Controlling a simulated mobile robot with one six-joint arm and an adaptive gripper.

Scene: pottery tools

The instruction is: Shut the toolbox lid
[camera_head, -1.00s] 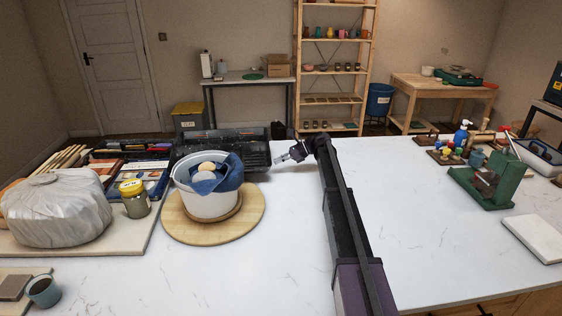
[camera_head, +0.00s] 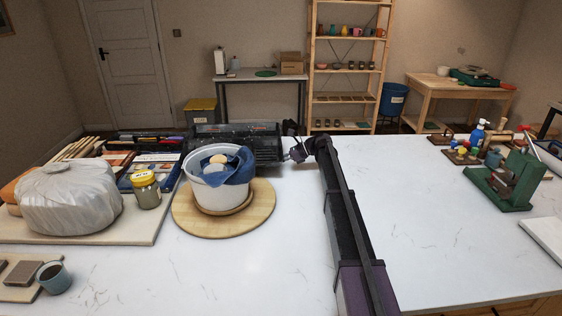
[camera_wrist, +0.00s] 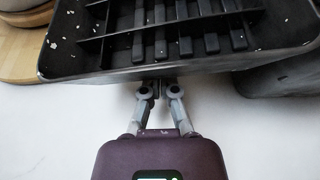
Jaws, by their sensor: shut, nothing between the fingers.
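The black toolbox (camera_head: 232,146) stands at the far side of the white table, behind the white bucket. Its ribbed, divided inside shows, so it is open. In the wrist view a black divided part (camera_wrist: 60,52) with white specks fills the top; I cannot tell if it is the lid or the body. My gripper (camera_head: 290,154) is at the toolbox's right end. In the wrist view my gripper (camera_wrist: 158,86) is shut and empty, its tips at the near edge of the black part. I cannot tell if they touch it.
The white bucket (camera_head: 205,196) with a blue cloth stands on a round wooden board (camera_head: 255,218), close in front of the toolbox. A wrapped clay block (camera_head: 68,200) and yellow-lidded jar (camera_head: 146,195) are at left.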

